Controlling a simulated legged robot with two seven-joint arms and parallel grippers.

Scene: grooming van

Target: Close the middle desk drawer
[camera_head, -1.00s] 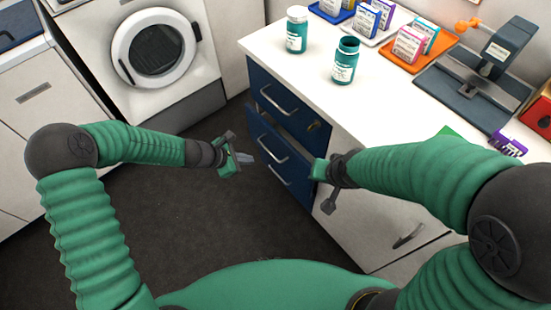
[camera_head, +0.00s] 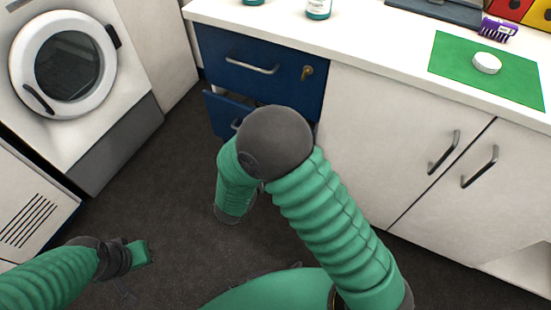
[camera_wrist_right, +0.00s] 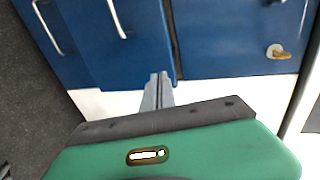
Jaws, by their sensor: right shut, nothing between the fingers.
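The blue drawer unit stands under the white counter. Its middle drawer (camera_head: 216,108) is pulled out a little, its front standing proud below the top drawer (camera_head: 290,88). My right arm covers much of the middle drawer, and the right gripper is hidden in the head view. In the right wrist view, turned sideways, my right gripper (camera_wrist_right: 158,78) is shut and empty, its fingertips over the end of the middle drawer's front (camera_wrist_right: 145,50). Contact cannot be told. My left gripper (camera_head: 140,256) is low over the floor at left, away from the drawers; its jaw opening is unclear.
The top drawer has a key (camera_head: 307,72) in its lock. White cabinet doors (camera_head: 370,130) with handles stand to the right. A washing machine (camera_head: 62,65) is at the left. The counter holds a green mat (camera_head: 455,65) with a white round item. The dark floor (camera_head: 150,185) between is clear.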

